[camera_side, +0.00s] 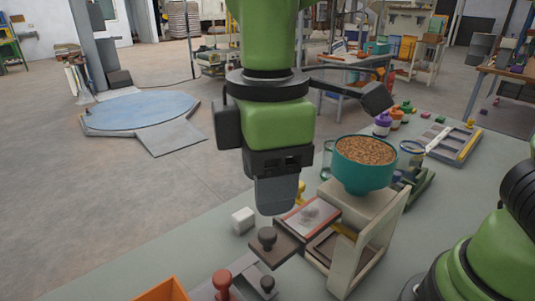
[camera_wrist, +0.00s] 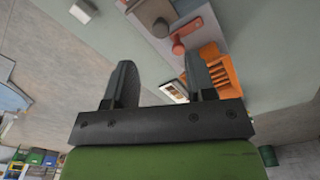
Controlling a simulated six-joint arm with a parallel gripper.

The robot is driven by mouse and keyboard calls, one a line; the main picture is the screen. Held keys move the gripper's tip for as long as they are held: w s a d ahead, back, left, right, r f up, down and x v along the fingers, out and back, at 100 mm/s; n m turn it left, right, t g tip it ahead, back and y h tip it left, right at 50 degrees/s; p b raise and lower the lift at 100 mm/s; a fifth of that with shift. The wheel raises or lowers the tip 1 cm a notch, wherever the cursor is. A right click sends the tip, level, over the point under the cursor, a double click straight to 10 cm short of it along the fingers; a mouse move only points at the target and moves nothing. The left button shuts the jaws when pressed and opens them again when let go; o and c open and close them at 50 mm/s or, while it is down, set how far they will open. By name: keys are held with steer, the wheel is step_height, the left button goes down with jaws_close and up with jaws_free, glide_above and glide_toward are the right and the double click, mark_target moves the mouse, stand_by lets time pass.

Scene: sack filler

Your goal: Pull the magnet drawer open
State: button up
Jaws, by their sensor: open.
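The sack filler (camera_side: 372,235) is a pale stand with a teal hopper (camera_side: 362,178) full of brown grain. A dark brown drawer front with a round dark knob (camera_side: 267,238) sits at its lower left; I take this as the magnet drawer. How far the drawer is out, I cannot tell. My gripper (camera_side: 277,208) points down just above and behind the knob in the side view, apart from it as far as I can tell. In the wrist view my gripper (camera_wrist: 159,62) has its two fingers spread with nothing between them.
A red knob (camera_side: 222,281) and an orange bin (camera_side: 163,290) stand at the front; the bin also shows in the wrist view (camera_wrist: 217,70). A white block (camera_side: 243,220) lies left of my gripper. The left tabletop is clear.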

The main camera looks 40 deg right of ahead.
steer(key=shift+r, duration=1.55)
steer(key=s+d+r+m+t+y, duration=0.1)
steer(key=s+d+m+t, duration=0.2)
steer(key=d+m, duration=0.4)
steer(key=s+d+r+m+t+y, duration=0.1)
steer(key=s+d+m+t, duration=0.3)
steer(key=d+m, duration=0.4)
steer(key=shift+s+d+r+m, duration=0.15)
steer(key=shift+s+r+m, duration=0.45)
steer(key=shift+s+m, duration=0.3)
